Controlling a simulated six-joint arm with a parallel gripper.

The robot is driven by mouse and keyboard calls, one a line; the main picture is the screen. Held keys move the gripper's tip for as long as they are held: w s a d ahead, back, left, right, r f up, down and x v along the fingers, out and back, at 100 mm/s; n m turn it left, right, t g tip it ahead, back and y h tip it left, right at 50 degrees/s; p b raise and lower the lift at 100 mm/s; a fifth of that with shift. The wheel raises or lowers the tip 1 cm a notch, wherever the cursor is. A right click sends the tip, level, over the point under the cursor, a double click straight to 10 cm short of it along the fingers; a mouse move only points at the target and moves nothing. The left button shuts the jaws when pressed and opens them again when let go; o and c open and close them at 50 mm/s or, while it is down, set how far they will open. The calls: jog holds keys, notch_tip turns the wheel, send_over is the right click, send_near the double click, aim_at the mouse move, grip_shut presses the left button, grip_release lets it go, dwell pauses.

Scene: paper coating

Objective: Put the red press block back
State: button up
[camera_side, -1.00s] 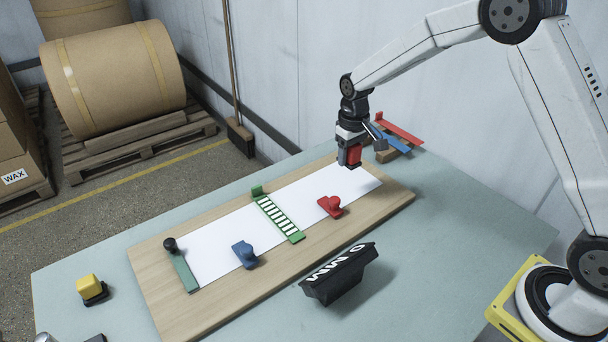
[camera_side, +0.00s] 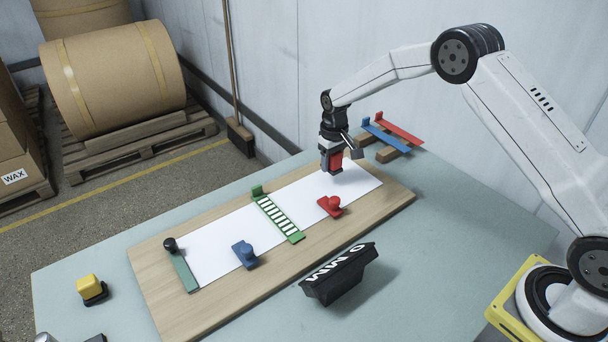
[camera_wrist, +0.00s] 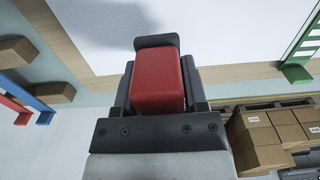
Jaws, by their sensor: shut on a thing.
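The red press block (camera_wrist: 158,82) is a rounded red body on a dark plate. My gripper (camera_side: 331,162) is shut on it, with a dark jaw on each side of it in the wrist view. In the side view the red press block (camera_side: 336,162) hangs upright over the far right end of the white paper (camera_side: 215,240), near the back edge of the wooden board (camera_side: 388,203). It looks slightly above the paper, but I cannot tell the exact gap.
A red knobbed piece (camera_side: 331,206), blue one (camera_side: 244,254), green slotted strip (camera_side: 279,220) and dark-knobbed green bar (camera_side: 184,270) lie along the board. Red (camera_side: 400,129) and blue (camera_side: 388,137) bars rest on wooden blocks behind. A yellow block (camera_side: 89,284) sits left.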

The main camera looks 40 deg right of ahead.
aim_at(330, 179)
jog(key=shift+w+f, duration=0.2)
jog(key=shift+f, duration=1.6)
jog(key=shift+f, duration=0.15)
jog(key=o, duration=1.1)
notch_tip(330, 179, up, 12)
